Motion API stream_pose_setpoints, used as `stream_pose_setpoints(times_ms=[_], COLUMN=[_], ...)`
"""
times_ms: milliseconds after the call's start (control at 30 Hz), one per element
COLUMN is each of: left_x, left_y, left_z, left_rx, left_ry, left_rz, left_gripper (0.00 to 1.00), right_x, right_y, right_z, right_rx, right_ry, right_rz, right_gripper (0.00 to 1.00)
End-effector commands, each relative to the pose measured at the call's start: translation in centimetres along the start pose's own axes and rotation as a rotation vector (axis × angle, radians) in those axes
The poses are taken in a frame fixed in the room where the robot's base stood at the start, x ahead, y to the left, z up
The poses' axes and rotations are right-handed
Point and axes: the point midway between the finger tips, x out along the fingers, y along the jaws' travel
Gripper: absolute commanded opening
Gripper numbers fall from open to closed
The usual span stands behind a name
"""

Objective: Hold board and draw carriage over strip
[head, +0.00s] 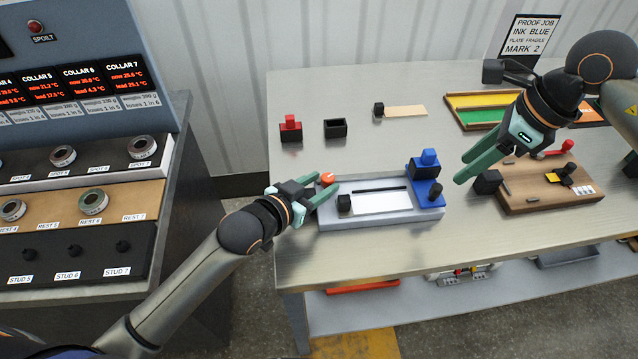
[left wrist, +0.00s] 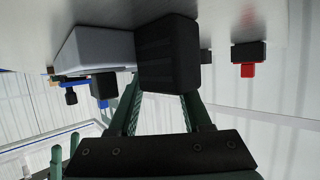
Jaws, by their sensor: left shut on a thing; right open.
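The grey board (head: 385,216) lies on the table and carries a white strip (head: 382,203) with a dark bar behind it. The blue carriage (head: 424,168) stands at the board's right end. My left gripper (head: 316,184) is at the board's left end, shut on a black block. In the left wrist view this black block (left wrist: 168,52) sits between the green fingers, beside the grey board (left wrist: 95,48). An orange knob (head: 327,178) shows by the fingertips. My right gripper (head: 464,168) is open and empty, above the table right of the carriage.
A small black cube (head: 344,203) sits at the strip's left end. A brown wooden block (head: 540,196) with small parts lies to the right. A red-topped stamp (head: 291,129), a black box (head: 335,128) and a colored tray (head: 480,110) are behind. The front table edge is clear.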

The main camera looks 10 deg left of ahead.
Motion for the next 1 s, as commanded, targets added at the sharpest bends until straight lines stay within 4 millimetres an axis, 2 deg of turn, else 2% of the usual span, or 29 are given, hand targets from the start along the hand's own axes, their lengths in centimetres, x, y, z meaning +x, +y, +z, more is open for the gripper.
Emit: stream_pose_setpoints(times_ms=[33, 133, 1000], left_x=[0.04, 0.04, 0.06], left_y=[0.1, 0.1, 0.14], left_z=[0.49, 0.53, 0.93], left_rx=[-0.004, -0.004, -0.005], left_ry=[-0.012, -0.013, -0.022], left_rz=[0.002, 0.002, 0.002], left_gripper=[0.11, 0.0, 0.0], right_x=[0.03, 0.03, 0.06], right_y=[0.0, 0.0, 0.0], right_z=[-0.01, -0.01, -0.02], right_rx=[0.0, 0.0, 0.0], right_ry=[0.0, 0.0, 0.0], right_rz=[0.0, 0.0, 0.0], right_gripper=[0.5, 0.5, 0.5])
